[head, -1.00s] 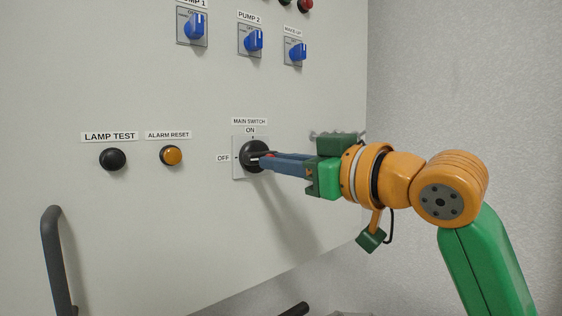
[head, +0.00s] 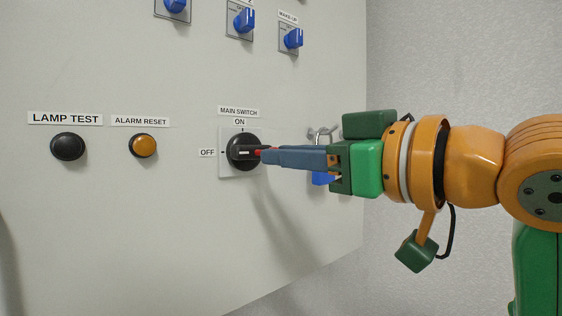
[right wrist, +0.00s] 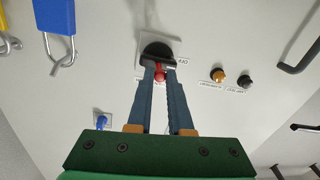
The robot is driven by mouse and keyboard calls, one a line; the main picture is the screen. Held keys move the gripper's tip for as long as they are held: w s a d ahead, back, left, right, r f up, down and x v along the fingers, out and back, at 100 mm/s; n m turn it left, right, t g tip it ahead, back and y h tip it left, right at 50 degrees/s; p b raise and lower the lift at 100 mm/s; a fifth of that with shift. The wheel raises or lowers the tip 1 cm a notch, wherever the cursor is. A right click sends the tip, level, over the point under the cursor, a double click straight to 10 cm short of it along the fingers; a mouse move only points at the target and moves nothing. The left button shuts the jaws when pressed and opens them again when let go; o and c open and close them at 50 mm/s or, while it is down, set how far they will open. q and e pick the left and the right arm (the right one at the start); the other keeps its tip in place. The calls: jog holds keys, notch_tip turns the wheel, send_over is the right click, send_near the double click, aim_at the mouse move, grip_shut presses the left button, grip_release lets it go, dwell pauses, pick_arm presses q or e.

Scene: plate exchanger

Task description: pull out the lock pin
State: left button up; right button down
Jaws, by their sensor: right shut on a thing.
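The lock pin shows as a small red piece (head: 258,151) at the front of the black main switch knob (head: 239,152). In the right wrist view the red pin (right wrist: 159,74) sits between my fingertips, close against the black knob (right wrist: 157,50). My right gripper (head: 265,155) is shut on the pin, its blue-grey fingers reaching in from the right. In the right wrist view the fingertips (right wrist: 160,70) lie just below the knob. I cannot tell how deep the pin sits, as the fingers hide part of it. My left gripper is not in view.
A blue padlock (right wrist: 56,17) hangs on a hook beside the switch, partly behind my gripper in the head view. Lamp test (head: 68,146) and alarm reset (head: 143,145) buttons are to the left. Blue pump knobs (head: 244,20) are above. The panel below the switch is clear.

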jog(key=c, duration=0.8)
grip_release()
jog(key=shift+s+d, duration=0.2)
jog(key=shift+s, duration=0.05)
jog(key=b+v, duration=0.3)
jog(key=v, duration=0.4)
